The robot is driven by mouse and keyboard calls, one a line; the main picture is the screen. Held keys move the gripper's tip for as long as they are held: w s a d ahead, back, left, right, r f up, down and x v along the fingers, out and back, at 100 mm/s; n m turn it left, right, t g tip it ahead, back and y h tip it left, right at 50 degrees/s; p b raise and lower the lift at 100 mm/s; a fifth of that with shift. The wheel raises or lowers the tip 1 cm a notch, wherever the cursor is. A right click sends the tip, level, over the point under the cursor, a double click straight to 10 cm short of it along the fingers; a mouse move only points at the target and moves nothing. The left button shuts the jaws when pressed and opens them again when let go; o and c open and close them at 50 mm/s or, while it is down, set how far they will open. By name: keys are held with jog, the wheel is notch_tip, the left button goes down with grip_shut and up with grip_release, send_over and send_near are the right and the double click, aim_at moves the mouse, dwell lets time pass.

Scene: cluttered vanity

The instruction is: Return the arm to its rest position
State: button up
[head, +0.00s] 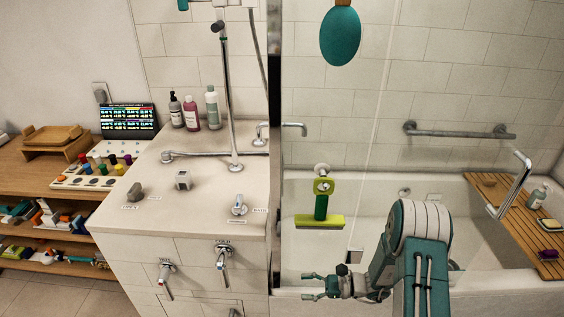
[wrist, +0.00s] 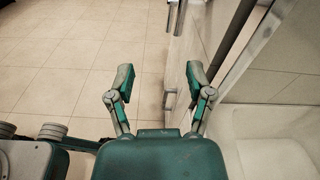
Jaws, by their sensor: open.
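My gripper (head: 312,286) is low in front of the bathtub in the head view, pointing left, beside the glass edge and the tiled counter front. In the wrist view my gripper (wrist: 160,85) has its two green-padded fingers spread wide apart. Nothing is between them; the tiled floor and the side of the counter show beyond. My arm (head: 415,250) is bent, with its green and white links at the lower right of the head view.
A tiled counter (head: 190,220) with taps (head: 222,255) stands left of my gripper. A green squeegee (head: 320,210) hangs at the glass. The bathtub (head: 480,230) carries a wooden tray (head: 515,222). Wooden shelves (head: 40,190) stand far left. Floor (wrist: 70,60) is clear.

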jog(key=s+r+n+g+h, duration=0.2)
jog(key=s+r+n+h, duration=0.15)
jog(key=r, duration=0.45)
jog(key=s+r+n+g+h, duration=0.25)
jog(key=r+n, duration=0.25)
jog(key=r, duration=0.4)
jog(key=s+d+r+n+t+h, duration=0.4)
jog(key=s+r+h, duration=0.1)
jog(key=s+r, duration=0.2)
jog(key=s+d+r+n+t+h, duration=0.4)
jog(key=s+r+t+h, duration=0.1)
jog(key=s+r, duration=0.3)
jog(key=shift+s+d+h, duration=0.25)
jog(key=shift+d+h, duration=0.15)
jog(key=shift+h, duration=0.1)
jog(key=shift+w, duration=0.1)
